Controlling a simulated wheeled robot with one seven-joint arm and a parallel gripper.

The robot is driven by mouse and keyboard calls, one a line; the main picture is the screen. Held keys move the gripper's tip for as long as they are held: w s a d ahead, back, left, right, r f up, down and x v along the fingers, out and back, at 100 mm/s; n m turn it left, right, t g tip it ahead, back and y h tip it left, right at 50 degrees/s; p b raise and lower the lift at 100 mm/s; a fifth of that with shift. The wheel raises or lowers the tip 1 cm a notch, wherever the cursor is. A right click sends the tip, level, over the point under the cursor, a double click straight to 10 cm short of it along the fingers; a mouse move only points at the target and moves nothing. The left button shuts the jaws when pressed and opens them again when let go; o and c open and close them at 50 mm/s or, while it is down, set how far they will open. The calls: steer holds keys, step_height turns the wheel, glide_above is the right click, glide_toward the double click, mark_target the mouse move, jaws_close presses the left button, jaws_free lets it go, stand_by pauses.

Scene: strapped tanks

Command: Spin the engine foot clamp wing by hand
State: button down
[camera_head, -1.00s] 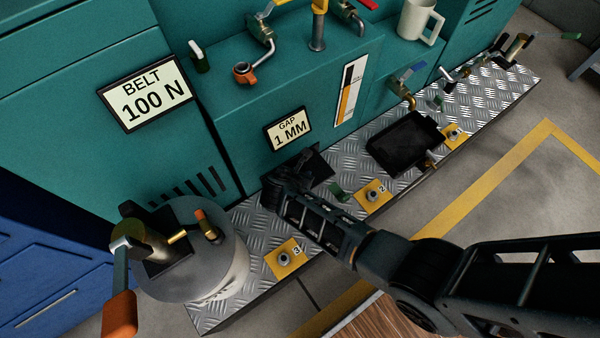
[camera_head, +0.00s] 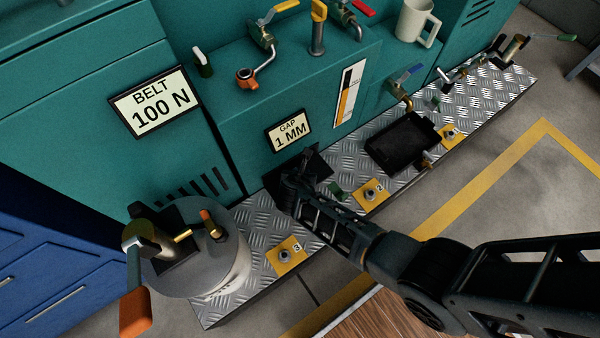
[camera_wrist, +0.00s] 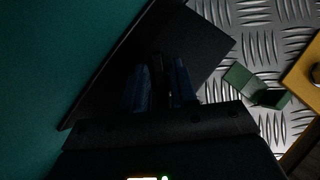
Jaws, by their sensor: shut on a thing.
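My gripper (camera_wrist: 160,85) is low over a black plate (camera_wrist: 205,45) beside the teal engine housing. In the wrist view its two bluish fingers are closed around a narrow dark piece (camera_wrist: 158,75), which I take for the clamp wing. The piece is so dark that its shape and angle cannot be told. In the head view my wrist and arm cover the fingers and the wing, and only part of the black plate (camera_head: 317,165) shows.
A green bracket (camera_wrist: 258,88) sits right of the plate. Yellow bolt plates (camera_head: 285,255) (camera_head: 371,194) and a black tray (camera_head: 402,143) lie along the checkered step. A grey tank (camera_head: 200,270) with an orange-handled lever (camera_head: 134,310) stands left.

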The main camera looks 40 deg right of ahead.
steer(key=shift+r, duration=0.1)
stand_by(0.3)
steer(key=shift+n+t+y+p, duration=0.4)
steer(key=shift+n+y+p, duration=0.1)
steer(key=shift+n+p, duration=0.4)
steer(key=shift+n+y+p, duration=0.3)
steer(key=shift+n+p, duration=0.1)
steer(key=shift+n, duration=0.1)
steer(key=shift+n+t+y+p, duration=0.4)
steer(key=shift+n+y+p, duration=0.1)
steer(key=shift+n+p, duration=0.4)
steer(key=c, duration=1.1)
jaws_free()
